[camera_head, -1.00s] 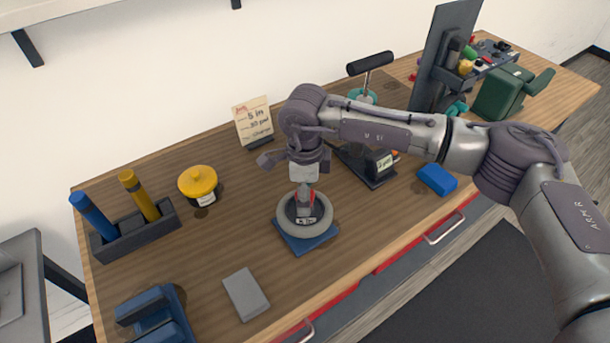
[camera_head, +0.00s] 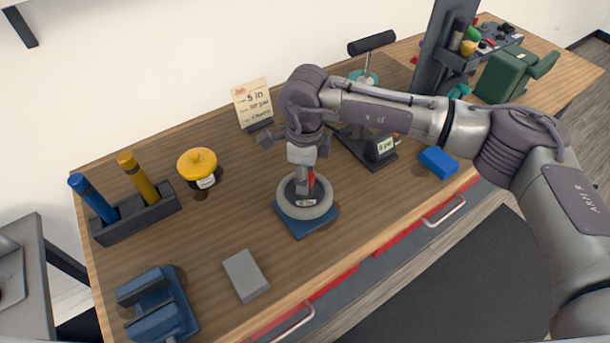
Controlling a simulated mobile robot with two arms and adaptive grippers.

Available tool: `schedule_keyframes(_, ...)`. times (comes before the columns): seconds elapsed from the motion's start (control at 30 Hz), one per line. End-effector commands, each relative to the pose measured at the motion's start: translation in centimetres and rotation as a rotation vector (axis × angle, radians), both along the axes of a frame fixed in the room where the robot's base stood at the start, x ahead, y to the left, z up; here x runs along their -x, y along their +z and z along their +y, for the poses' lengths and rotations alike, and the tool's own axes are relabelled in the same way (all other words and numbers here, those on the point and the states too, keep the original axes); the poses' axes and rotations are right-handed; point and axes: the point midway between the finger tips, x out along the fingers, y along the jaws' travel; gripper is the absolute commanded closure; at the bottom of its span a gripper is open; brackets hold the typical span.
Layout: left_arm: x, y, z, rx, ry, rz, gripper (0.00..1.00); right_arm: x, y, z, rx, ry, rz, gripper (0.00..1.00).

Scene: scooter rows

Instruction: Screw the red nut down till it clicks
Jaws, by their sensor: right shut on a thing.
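The red nut (camera_head: 311,179) shows as a small red patch at the middle of a grey ring-shaped wheel (camera_head: 320,208). The wheel lies flat on a blue base plate (camera_head: 299,230) on the workbench. My right gripper (camera_head: 304,188) points straight down over the wheel's centre and is shut on the red nut. Its fingers hide most of the nut, and the thread under it cannot be seen. A small dark label with light marks sits at the wheel's near inner side. My left gripper is not in view.
A grey block (camera_head: 246,275) and a blue vise (camera_head: 158,305) lie at the front left. A yellow-lidded jar (camera_head: 197,161) and a holder with blue and yellow tools (camera_head: 138,216) stand left. A small display device (camera_head: 381,147) and a blue block (camera_head: 438,162) are right.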

Motion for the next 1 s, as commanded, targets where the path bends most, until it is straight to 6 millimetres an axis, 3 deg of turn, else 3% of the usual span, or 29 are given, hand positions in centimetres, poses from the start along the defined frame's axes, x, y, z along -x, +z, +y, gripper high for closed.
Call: schedule_keyframes(1.0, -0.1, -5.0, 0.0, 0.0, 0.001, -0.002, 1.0, -0.1, -0.1, 0.0, 0.0, -1.576, -0.002, 0.92)
